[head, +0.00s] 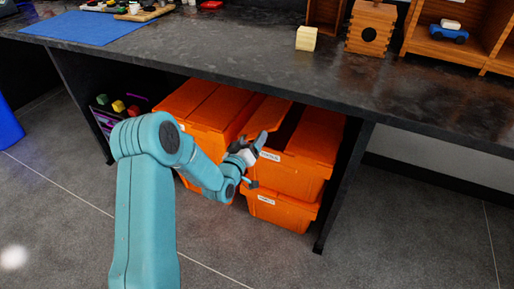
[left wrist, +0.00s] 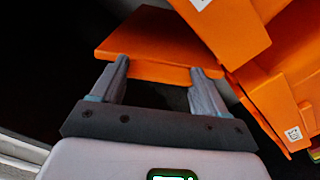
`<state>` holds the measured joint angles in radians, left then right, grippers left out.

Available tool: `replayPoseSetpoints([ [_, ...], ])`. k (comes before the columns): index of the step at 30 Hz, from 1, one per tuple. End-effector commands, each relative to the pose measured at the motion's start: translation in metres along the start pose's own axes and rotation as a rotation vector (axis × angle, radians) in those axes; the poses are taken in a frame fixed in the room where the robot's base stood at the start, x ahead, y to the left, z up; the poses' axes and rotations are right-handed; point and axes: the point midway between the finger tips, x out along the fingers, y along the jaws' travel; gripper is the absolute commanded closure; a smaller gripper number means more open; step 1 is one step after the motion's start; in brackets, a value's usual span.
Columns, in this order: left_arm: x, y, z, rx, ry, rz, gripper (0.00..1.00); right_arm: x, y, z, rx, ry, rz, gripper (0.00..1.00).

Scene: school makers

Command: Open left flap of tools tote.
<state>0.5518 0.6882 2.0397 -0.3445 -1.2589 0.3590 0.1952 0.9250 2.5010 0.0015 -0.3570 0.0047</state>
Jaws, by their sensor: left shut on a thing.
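The orange tools tote (head: 295,178) sits on top of another orange tote under the bench, with a small white label on its front that is too small to read. Its left flap (head: 268,114) is tilted up, and a dark gap shows beside it. The right part of its lid (head: 318,135) lies flat. My left gripper (head: 262,142) is at the tote's front left top edge. In the left wrist view my left gripper (left wrist: 160,78) is shut on the edge of the orange flap (left wrist: 155,38). My right gripper is not in view.
The dark bench top (head: 235,58) overhangs the totes closely. A second orange tote stack (head: 195,108) stands directly left. The lower tote (head: 280,211) rests on the floor. A bench leg (head: 343,185) stands at the right. Floor in front is clear.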

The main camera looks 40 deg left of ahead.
Motion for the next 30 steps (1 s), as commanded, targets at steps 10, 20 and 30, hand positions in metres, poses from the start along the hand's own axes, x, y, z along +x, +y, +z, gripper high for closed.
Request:
replayPoseSetpoints([
  [10,0.001,-0.009,-0.029,-0.326,0.003,0.001,0.80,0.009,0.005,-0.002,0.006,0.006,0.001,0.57],
  [20,0.000,-0.021,-0.052,-0.631,0.005,0.001,0.80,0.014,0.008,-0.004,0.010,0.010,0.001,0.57],
  [30,0.000,-0.034,-0.065,-0.862,0.005,0.002,0.80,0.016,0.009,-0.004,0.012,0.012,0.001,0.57],
])
